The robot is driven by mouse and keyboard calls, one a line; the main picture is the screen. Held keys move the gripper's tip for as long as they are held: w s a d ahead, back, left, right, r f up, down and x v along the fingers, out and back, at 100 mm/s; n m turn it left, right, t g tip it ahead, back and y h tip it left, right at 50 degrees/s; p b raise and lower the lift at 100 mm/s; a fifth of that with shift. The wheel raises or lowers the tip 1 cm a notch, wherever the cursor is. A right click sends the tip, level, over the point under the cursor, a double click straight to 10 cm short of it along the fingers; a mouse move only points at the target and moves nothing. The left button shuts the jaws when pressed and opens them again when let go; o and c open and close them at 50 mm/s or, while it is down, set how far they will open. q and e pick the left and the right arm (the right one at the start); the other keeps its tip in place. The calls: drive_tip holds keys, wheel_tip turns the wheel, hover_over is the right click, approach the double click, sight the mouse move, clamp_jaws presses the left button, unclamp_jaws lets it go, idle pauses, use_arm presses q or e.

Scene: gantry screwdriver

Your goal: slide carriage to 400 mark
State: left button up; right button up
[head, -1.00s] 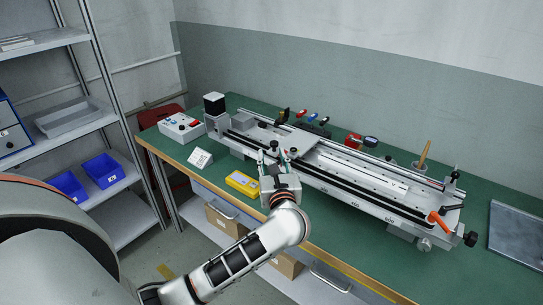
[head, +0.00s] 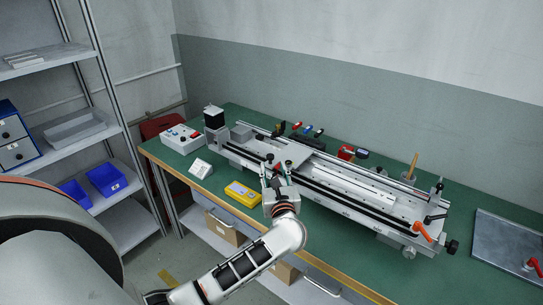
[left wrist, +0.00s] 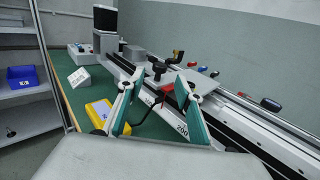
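The gantry (head: 345,190) lies along the bench, with its carriage (head: 300,147), a light flat plate, left of the middle of the rails. The carriage plate also shows in the left wrist view (left wrist: 201,80), with a black knob (left wrist: 159,68) at its near side and a red part below. My left gripper (head: 276,167) is at the front of the carriage. In the left wrist view its teal fingers (left wrist: 160,80) are spread, with the knob seen between the tips; contact cannot be told. A "200" mark (left wrist: 182,129) shows on the front rail scale. My right gripper is out of view.
A yellow device (head: 243,192) and a small white sign (head: 201,169) lie in front of the gantry. A control box (head: 181,139) stands at the left. Coloured-handled tools stand behind the rails. An orange-handled lever (head: 423,232) is at the right end.

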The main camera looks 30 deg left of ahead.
sight(271, 160)
use_arm(q)
drive_tip(key=x, duration=0.6)
drive_tip(key=shift+w+a, duration=0.25)
drive_tip(key=shift+a, duration=0.1)
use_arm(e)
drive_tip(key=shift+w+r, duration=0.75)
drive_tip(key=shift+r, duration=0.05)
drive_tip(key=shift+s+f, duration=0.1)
use_arm(q)
drive_tip(key=shift+c, duration=0.7)
clamp_jaws()
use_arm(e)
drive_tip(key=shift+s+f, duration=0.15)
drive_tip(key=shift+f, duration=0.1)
